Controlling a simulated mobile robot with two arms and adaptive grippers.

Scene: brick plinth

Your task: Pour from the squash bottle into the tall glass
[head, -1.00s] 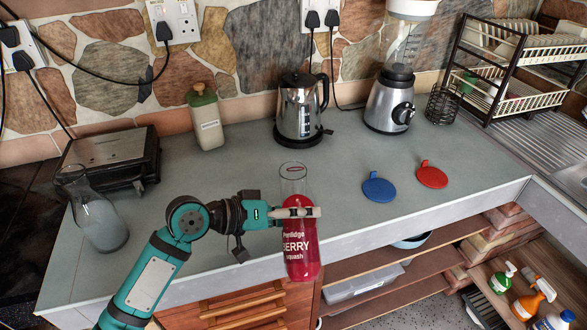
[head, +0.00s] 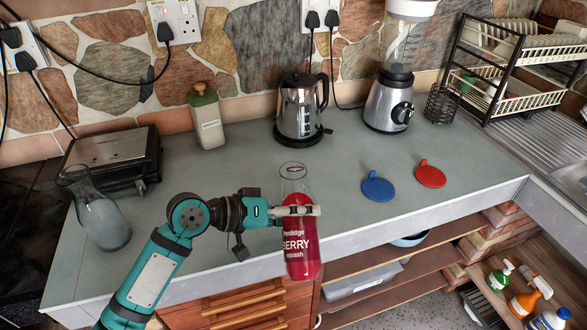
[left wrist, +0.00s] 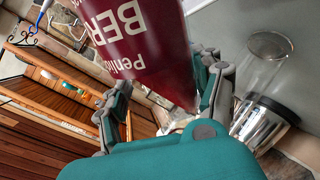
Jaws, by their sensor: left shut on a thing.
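The squash bottle (head: 302,250) is clear with red squash and white lettering, and stands close to upright in front of the counter's front edge. My left gripper (head: 300,211) is shut on its upper part. In the left wrist view the bottle (left wrist: 135,40) appears upside down between the fingers (left wrist: 165,100). The tall glass (head: 292,178) is clear and looks empty. In the head view it is just behind the bottle, which hides its lower part. In the left wrist view the glass (left wrist: 262,75) shows to the right of the fingers, apart from the bottle. My right gripper is not in view.
A kettle (head: 301,110) and a blender (head: 390,105) stand behind. A blue lid (head: 377,187) and a red lid (head: 430,175) lie to the right. A carafe (head: 100,220), a toaster (head: 115,157) and a green-topped bottle (head: 207,120) are left. The counter (head: 235,165) between is clear.

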